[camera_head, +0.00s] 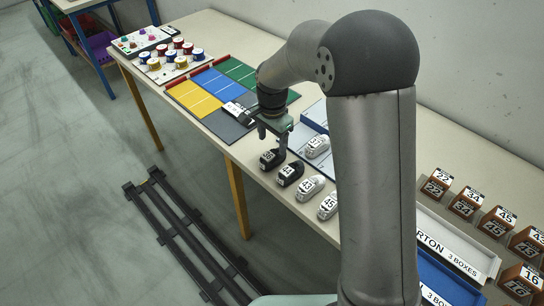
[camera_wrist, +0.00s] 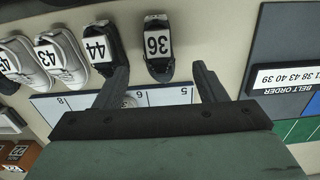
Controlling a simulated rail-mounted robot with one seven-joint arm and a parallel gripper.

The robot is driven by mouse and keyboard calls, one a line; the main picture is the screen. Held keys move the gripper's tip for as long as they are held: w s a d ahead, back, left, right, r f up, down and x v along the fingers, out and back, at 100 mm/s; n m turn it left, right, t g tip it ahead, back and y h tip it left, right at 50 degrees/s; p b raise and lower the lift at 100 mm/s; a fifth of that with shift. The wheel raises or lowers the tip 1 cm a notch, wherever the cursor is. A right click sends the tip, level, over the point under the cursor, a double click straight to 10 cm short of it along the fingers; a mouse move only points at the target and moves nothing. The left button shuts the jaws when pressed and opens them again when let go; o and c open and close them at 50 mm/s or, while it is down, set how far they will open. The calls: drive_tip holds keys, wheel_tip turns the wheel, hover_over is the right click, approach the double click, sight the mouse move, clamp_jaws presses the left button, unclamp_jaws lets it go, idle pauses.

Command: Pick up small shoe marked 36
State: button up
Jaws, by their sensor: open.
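The small shoe marked 36 is black with a white label; it lies in the upper middle of the wrist view (camera_wrist: 157,68). In the head view it is the dark shoe (camera_head: 268,160) at the left end of the front row, partly behind my finger. My gripper (camera_head: 273,138) is open and empty above it. In the wrist view the shoe's lower end shows between the two fingertips (camera_wrist: 161,73), with a gap on each side. Whether the fingers are down at its height I cannot tell.
A black shoe marked 44 (camera_wrist: 103,48) lies close beside the left finger in the wrist view. White shoes (camera_head: 311,188) continue the row. A white shoe (camera_head: 317,147) sits on a numbered board (camera_wrist: 166,97). A belt order sign (camera_wrist: 285,78) lies to the right.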

sight(272, 152)
drive_tip(key=shift+s+f+p, duration=0.15)
drive_tip(key=shift+f+p, duration=0.5)
drive_tip(key=shift+f, duration=2.25)
drive_tip(key=c, duration=1.1)
